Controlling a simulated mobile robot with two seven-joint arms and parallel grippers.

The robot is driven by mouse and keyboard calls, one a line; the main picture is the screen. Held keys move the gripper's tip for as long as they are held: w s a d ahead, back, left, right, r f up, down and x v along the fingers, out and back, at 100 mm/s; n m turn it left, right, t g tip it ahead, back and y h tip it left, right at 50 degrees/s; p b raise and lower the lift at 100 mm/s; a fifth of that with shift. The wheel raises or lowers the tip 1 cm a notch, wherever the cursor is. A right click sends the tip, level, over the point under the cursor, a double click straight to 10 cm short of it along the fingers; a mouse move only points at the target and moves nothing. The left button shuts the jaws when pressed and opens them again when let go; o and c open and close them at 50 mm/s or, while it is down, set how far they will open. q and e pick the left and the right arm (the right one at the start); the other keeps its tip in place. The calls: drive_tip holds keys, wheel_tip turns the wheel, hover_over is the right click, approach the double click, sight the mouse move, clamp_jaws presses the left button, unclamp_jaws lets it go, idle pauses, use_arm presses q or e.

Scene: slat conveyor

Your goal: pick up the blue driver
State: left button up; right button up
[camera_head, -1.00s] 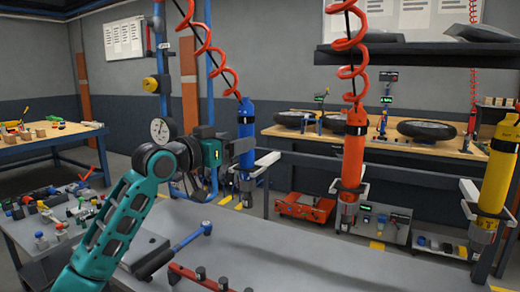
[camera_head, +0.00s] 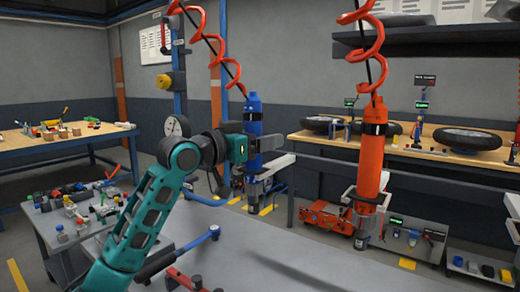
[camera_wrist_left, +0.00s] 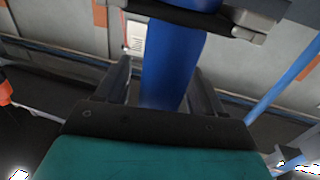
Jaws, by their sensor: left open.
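The blue driver (camera_head: 253,113) hangs upright on a red coiled hose, its lower end in a grey bracket (camera_head: 268,172) on the rail. My left gripper (camera_head: 258,146) is at the driver's lower body, coming from the left. In the left wrist view the blue driver (camera_wrist_left: 172,62) runs between the two dark fingers of my left gripper (camera_wrist_left: 162,82). The fingers are open, one on each side, with a visible gap on the left. I cannot tell whether the right finger touches it. My right gripper is not in view.
An orange driver (camera_head: 371,155) hangs to the right in its own bracket. A grey bench (camera_head: 300,262) is in front, with a blue-handled tool (camera_head: 190,247) lying on it. A side table with small parts (camera_head: 75,235) stands at left. A red toolbox (camera_head: 328,217) sits behind the rail.

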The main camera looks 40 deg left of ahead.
use_arm(q)
drive_tip(key=shift+s+r, duration=0.1)
drive_tip(key=shift+s, duration=0.05)
drive_tip(key=shift+c, duration=0.9)
drive_tip(key=c, duration=1.1)
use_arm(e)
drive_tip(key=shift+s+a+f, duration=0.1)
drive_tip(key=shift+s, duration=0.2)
use_arm(q)
drive_tip(key=shift+r, duration=0.1)
